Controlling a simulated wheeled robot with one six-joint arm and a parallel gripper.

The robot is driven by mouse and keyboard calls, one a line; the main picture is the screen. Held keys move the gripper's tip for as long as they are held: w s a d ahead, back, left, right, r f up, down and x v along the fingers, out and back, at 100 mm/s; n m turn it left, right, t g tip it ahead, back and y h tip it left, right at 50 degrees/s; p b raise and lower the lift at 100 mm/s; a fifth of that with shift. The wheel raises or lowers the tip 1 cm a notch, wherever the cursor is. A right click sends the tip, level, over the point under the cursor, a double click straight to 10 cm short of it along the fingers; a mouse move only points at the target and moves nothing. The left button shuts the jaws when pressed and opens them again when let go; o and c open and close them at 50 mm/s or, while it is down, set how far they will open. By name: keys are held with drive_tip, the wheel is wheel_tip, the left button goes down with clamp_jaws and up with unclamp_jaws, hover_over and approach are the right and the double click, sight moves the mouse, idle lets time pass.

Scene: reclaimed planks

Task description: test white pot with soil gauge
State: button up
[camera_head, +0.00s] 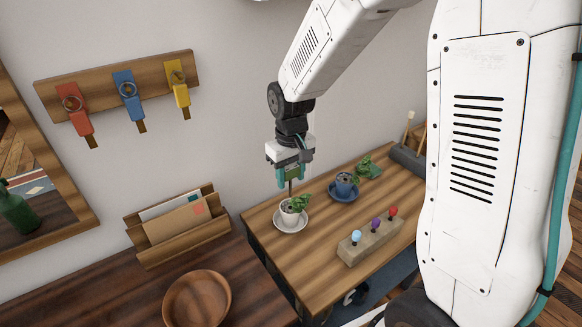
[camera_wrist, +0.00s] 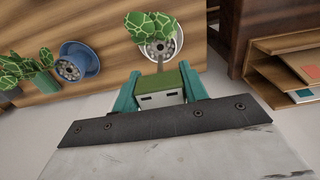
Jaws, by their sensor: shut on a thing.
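The white pot (camera_head: 289,217) with a leafy plant stands upright on a white saucer (camera_head: 291,227) at the wooden table's near left; it also shows at the top of the wrist view (camera_wrist: 150,48). My gripper (camera_head: 290,178) is above this pot, shut on the soil gauge. The gauge (camera_wrist: 172,82) has a green and pale head between my teal fingers in the wrist view. Its thin dark probe (camera_head: 290,188) points down at the pot beside the leaves. Whether the tip is in the soil or just above it, I cannot tell.
A block (camera_head: 371,242) with light blue, purple and red knobs is at the front. A wooden bowl (camera_head: 196,299) and letter holder (camera_head: 180,234) are at left.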

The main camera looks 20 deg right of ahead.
drive_tip(key=shift+f, duration=1.45)
drive_tip(key=shift+f, duration=2.6)
drive_tip(key=o, duration=1.1)
drive_tip(key=shift+c, duration=0.2)
drive_tip(key=shift+r, duration=0.15)
wheel_tip(320, 180, up, 8)
drive_tip(key=shift+f, duration=0.2)
